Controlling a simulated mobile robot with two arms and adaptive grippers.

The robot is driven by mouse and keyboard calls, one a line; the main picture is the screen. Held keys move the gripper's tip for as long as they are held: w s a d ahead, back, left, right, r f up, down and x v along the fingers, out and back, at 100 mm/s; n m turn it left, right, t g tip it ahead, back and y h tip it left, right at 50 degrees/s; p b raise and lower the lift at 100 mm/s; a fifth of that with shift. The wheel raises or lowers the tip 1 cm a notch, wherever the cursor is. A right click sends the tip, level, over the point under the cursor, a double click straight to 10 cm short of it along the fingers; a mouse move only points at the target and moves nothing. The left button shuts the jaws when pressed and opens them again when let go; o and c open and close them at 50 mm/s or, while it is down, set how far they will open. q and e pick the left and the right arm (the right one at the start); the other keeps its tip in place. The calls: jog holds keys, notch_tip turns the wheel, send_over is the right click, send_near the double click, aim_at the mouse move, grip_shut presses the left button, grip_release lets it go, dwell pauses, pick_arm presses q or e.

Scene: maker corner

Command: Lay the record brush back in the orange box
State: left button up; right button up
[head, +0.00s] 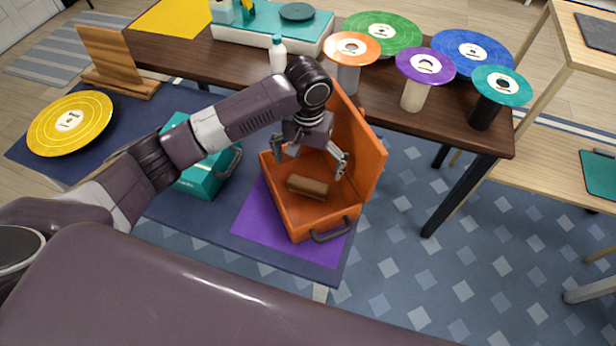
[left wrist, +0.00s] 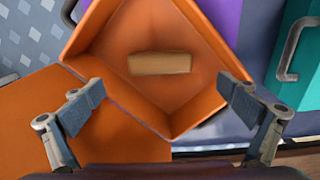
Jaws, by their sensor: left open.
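The orange box (head: 291,215) stands with its lid raised on a purple mat on the low table. The brown record brush (head: 307,186) lies on the floor of the box, and it also shows in the left wrist view (left wrist: 160,63) with clear floor around it. My left gripper (head: 310,166) is above the box opening, with its fingers spread wide. In the left wrist view its two fingertips (left wrist: 162,92) are well apart with nothing between them, and the brush lies apart from them. My right gripper is not in view.
A teal case (head: 203,174) stands left of the box, partly behind my left arm. The raised orange lid (head: 358,140) stands close beside the gripper. A dark wooden table (head: 400,122) behind holds several coloured discs and a white bottle (head: 278,58).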

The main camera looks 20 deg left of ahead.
pick_arm(q)
notch_tip(320, 180, up, 4)
jog(key=shift+f, duration=0.1)
dwell(0.6)
